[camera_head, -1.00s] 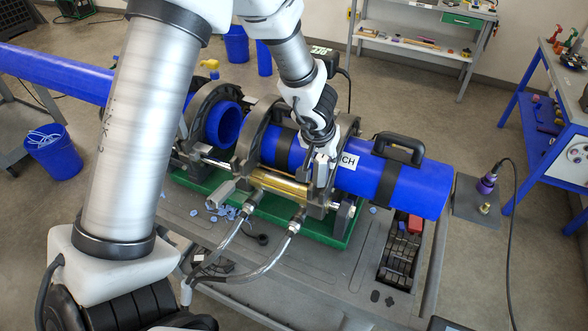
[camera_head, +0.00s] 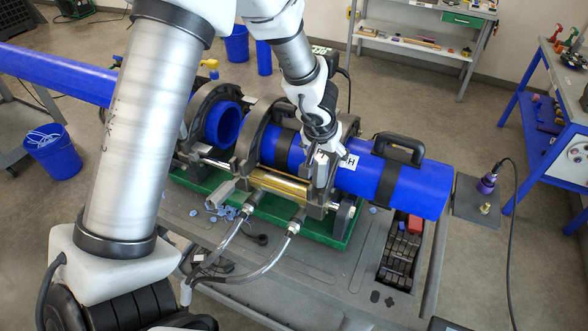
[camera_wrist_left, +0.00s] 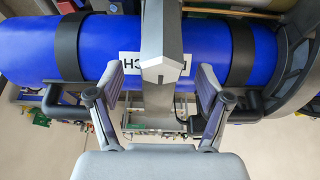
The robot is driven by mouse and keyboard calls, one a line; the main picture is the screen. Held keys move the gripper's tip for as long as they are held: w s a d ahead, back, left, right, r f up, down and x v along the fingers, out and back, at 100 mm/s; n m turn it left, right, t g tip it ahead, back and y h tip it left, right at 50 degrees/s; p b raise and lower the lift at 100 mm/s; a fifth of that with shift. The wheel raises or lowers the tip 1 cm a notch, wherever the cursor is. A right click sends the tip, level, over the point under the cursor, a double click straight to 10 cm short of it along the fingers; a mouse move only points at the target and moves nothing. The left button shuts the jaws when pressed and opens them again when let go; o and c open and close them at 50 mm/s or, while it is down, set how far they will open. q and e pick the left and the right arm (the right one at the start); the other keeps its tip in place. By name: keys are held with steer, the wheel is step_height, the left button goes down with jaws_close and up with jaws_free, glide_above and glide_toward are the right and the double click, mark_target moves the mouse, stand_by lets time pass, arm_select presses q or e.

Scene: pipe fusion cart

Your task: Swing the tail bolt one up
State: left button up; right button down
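A blue pipe (camera_head: 405,185) lies in the black ring clamps (camera_head: 262,140) of the fusion machine. My left gripper (camera_head: 322,172) is over the pipe at the right-hand clamp, beside the white label (camera_head: 351,163). In the left wrist view, my left gripper (camera_wrist_left: 155,85) is open. Its two fingers stand on either side of a grey upright bar with a pointed block, which seems to be the tail bolt (camera_wrist_left: 158,75). Gaps show between the bar and both fingers. The bar partly covers the label (camera_wrist_left: 130,66). My right gripper is not in view.
A black handle (camera_head: 398,146) is strapped on the pipe to the right of the gripper. Hoses (camera_head: 268,262) run in front of the machine on its green base (camera_head: 300,228). Blue shavings (camera_head: 228,212) lie on the cart. A blue-framed bench (camera_head: 540,130) stands at right.

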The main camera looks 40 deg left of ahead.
arm_select(q)
steer(key=shift+o, duration=0.3)
steer(key=shift+v, duration=4.6)
steer(key=shift+s+f, duration=0.15)
